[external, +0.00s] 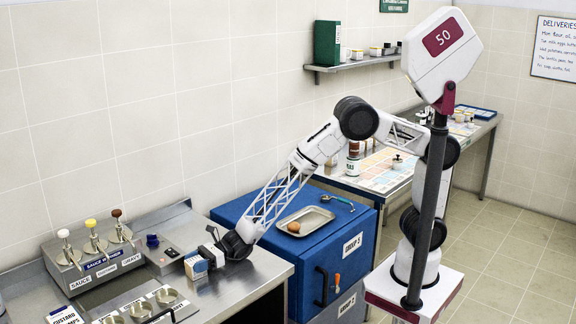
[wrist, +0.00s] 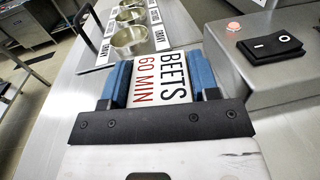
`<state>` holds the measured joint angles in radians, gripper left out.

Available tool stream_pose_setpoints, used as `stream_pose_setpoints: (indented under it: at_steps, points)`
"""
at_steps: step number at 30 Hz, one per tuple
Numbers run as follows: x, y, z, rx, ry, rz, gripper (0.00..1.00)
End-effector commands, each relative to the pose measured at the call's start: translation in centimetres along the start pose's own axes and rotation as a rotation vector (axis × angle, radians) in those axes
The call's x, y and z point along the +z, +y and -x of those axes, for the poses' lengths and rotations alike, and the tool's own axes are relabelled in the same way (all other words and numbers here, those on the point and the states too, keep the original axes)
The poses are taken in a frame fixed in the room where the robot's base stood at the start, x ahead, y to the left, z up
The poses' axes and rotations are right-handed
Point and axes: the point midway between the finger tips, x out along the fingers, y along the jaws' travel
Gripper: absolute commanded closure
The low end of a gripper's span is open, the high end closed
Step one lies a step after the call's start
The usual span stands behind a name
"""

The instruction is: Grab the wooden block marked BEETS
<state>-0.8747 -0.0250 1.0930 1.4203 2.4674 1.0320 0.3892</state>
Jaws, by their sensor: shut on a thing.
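A block with a white face (wrist: 160,80) reads "BEETS 60 MIN" in black and red letters in the wrist view. My gripper (wrist: 160,84) has its two blue-padded fingers on either side of the block, and it is shut on it. In the external view, my gripper (external: 208,258) is low over the steel counter at the lower left, and the block (external: 196,267) shows small at its fingers. I cannot tell whether the block touches the counter. The block's back and underside are hidden.
A switch box (external: 165,254) stands close beside my gripper. The sauce pump station (external: 92,258) is to the left, and a row of metal cups (external: 140,309) is in front. A blue cabinet (external: 300,250) with a tray (external: 305,221) holding a brown egg-like item (external: 293,227) stands right.

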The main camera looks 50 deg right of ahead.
Motion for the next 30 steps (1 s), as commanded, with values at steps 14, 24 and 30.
stream_pose_setpoints:
  at_steps: [14,24,30]
  points:
    - [1.6,0.0,0.0,0.0,-0.002,0.001,0.72]
    - [3.8,1.1,2.0,0.0,-0.001,0.0,0.72]
    - [4.1,2.6,5.0,0.0,0.0,0.0,0.72]
